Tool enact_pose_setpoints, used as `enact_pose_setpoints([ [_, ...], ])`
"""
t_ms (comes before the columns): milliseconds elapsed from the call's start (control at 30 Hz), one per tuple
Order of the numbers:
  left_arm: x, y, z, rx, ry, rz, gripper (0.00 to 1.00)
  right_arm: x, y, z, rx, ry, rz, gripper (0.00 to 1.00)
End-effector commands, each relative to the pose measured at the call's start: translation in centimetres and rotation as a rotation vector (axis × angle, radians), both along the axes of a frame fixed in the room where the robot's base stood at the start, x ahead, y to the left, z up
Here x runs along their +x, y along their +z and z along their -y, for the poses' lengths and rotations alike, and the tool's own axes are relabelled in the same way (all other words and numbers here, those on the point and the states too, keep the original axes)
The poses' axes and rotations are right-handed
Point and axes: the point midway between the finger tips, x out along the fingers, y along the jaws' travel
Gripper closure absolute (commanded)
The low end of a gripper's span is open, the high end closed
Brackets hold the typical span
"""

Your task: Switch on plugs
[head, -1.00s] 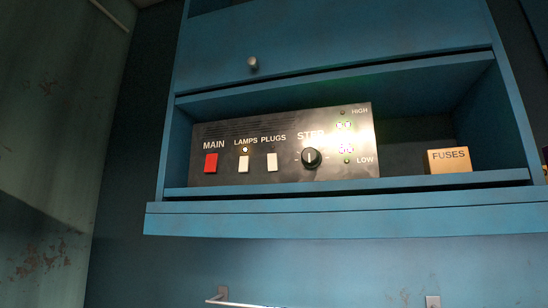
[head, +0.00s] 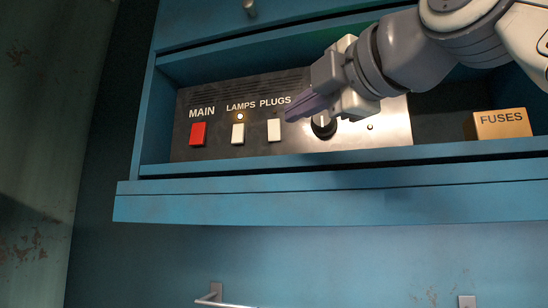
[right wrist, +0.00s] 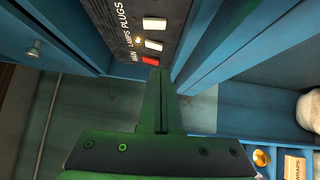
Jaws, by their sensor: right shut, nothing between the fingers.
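The plugs switch (head: 274,130) is a white rectangular button under the word PLUGS on a dark control panel (head: 250,90). No lit light shows above it. It also shows in the right wrist view (right wrist: 154,23). The white lamps switch (head: 238,134) has a lit indicator above it. The red main switch (head: 198,134) is at the left. My right gripper (head: 290,114) is shut and empty, its purple fingertips just right of the plugs switch; contact cannot be told. In the right wrist view its fingers (right wrist: 160,72) point towards the panel. My left gripper is not in view.
The panel stands in a blue open shelf (head: 320,180) with a front ledge. A dial (head: 323,126) is partly hidden by my right gripper. A box marked FUSES (head: 502,124) sits at the right. A towel bar (head: 215,294) is below.

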Motion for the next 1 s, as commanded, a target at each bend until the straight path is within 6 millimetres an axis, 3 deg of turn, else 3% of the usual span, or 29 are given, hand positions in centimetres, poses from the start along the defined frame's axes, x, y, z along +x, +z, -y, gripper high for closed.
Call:
enact_pose_setpoints([
  [100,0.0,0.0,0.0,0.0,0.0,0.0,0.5,-0.9,1.6,0.7,-0.023,-0.013,0.059,1.0],
  [500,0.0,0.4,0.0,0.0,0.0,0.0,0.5,-0.7,1.8,0.7,-0.028,-0.015,0.064,1.0],
  [1000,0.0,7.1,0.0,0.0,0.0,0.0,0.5,5.6,3.0,-2.7,-0.029,-0.012,0.059,1.0],
])
